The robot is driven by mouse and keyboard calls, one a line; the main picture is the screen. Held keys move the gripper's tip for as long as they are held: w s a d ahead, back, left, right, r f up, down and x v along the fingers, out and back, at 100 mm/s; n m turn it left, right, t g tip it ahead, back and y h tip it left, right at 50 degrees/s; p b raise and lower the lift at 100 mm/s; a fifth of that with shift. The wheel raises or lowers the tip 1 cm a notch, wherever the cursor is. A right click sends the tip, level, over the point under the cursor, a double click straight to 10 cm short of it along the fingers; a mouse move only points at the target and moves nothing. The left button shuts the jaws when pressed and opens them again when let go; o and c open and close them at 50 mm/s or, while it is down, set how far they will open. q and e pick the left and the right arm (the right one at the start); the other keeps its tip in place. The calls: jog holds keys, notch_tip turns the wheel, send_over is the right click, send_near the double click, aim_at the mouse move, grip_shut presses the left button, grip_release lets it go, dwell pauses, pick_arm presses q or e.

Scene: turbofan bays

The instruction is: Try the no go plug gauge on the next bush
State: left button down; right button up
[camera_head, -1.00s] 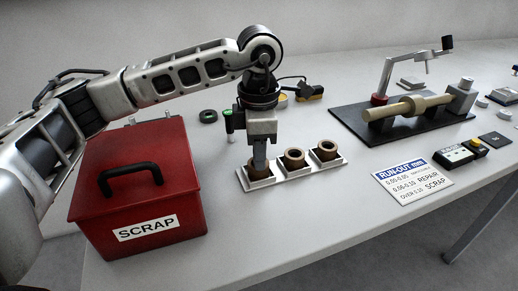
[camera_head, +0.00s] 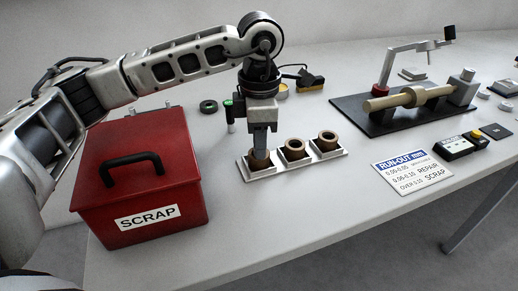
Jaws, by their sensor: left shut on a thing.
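My left gripper (camera_head: 261,151) points straight down over the leftmost bush (camera_head: 259,165) in a white tray (camera_head: 263,174). Its jaws are shut, and what they hold, taken to be the no go plug gauge, is hidden by the fingers. I cannot tell whether it is inside the bush bore. A second bush (camera_head: 295,150) and a third bush (camera_head: 327,141) stand upright in the tray with open bores. A green-topped dark plug (camera_head: 229,110) shows just left of the gripper; I cannot tell how it is supported. My right gripper is not in view.
A red scrap box (camera_head: 140,190) stands left of the tray, under my left arm. A run-out fixture (camera_head: 415,105) holding a shaft is at the back right. A run-out card (camera_head: 411,177) and a small device (camera_head: 455,147) lie before it. The table's front middle is clear.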

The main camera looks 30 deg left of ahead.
pick_arm(q)
jog(key=shift+r+p, duration=2)
jog(key=shift+r, duration=1.35)
